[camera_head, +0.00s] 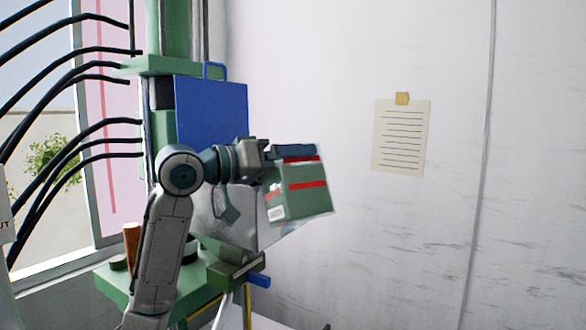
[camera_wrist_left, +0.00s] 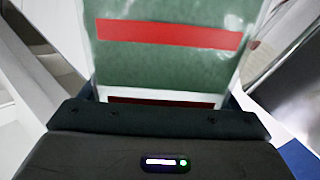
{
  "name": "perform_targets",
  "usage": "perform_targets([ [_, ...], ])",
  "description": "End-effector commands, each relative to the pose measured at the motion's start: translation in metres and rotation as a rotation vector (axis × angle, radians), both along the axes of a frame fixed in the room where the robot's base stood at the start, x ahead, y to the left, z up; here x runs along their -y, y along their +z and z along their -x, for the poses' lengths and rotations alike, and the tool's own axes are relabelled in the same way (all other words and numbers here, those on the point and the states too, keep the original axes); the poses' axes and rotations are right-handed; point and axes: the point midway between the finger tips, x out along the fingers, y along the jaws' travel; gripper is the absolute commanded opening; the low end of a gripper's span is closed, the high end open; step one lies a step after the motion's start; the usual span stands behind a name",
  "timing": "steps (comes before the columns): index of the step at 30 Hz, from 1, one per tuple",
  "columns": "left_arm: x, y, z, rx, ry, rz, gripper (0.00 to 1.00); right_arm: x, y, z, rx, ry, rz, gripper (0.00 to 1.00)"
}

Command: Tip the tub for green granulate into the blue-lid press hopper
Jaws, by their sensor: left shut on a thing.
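The tub for green granulate (camera_head: 302,200) is a clear-walled box showing green inside, with a red band and a small white label. My left gripper (camera_head: 292,152) is shut on its upper edge and holds it in the air, slightly tilted, in front of the press hopper. In the left wrist view the tub (camera_wrist_left: 165,65) fills the space beyond the gripper (camera_wrist_left: 160,108). The press hopper (camera_head: 222,212) is a grey metal funnel with its blue lid (camera_head: 212,108) standing raised behind it. The tub and my arm hide part of the hopper. My right gripper is out of view.
The green press (camera_head: 175,30) rises behind the hopper, with several black hoses (camera_head: 70,100) at left beside a window. An orange cylinder (camera_head: 131,245) stands on the green press base (camera_head: 118,282). A paper notice (camera_head: 401,138) hangs on the wall. Free room lies right of the tub.

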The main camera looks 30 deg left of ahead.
Motion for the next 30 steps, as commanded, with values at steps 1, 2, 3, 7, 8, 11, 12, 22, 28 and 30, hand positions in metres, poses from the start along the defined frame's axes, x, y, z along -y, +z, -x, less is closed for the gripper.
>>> perform_targets([
  [1, -0.005, -0.004, -0.003, -0.035, 0.008, 0.046, 0.24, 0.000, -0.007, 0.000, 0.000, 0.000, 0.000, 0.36],
  [2, -0.005, -0.004, -0.004, -0.058, 0.007, 0.080, 0.24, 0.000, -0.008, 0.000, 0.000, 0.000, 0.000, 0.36],
  [3, -0.007, -0.004, -0.005, -0.088, 0.007, 0.124, 0.24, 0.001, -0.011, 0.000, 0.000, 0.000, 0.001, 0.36],
  [7, -0.012, -0.001, -0.008, -0.184, 0.006, 0.256, 0.24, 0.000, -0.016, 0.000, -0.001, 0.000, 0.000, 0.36],
  [8, -0.014, 0.000, -0.010, -0.204, 0.006, 0.282, 0.24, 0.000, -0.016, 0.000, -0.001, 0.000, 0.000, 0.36],
  [11, -0.020, 0.003, -0.014, -0.262, 0.007, 0.361, 0.24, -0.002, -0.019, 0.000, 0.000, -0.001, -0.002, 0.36],
  [12, -0.023, 0.004, -0.016, -0.281, 0.007, 0.388, 0.24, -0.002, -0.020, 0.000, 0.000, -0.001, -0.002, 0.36],
  [22, -0.046, 0.014, -0.032, -0.400, 0.009, 0.568, 0.24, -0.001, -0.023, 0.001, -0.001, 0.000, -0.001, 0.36],
  [28, -0.060, 0.018, -0.041, -0.440, 0.009, 0.625, 0.24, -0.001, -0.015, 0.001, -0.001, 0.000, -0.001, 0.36],
  [30, -0.065, 0.019, -0.045, -0.453, 0.008, 0.646, 0.24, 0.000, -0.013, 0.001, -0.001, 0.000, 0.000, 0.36],
])
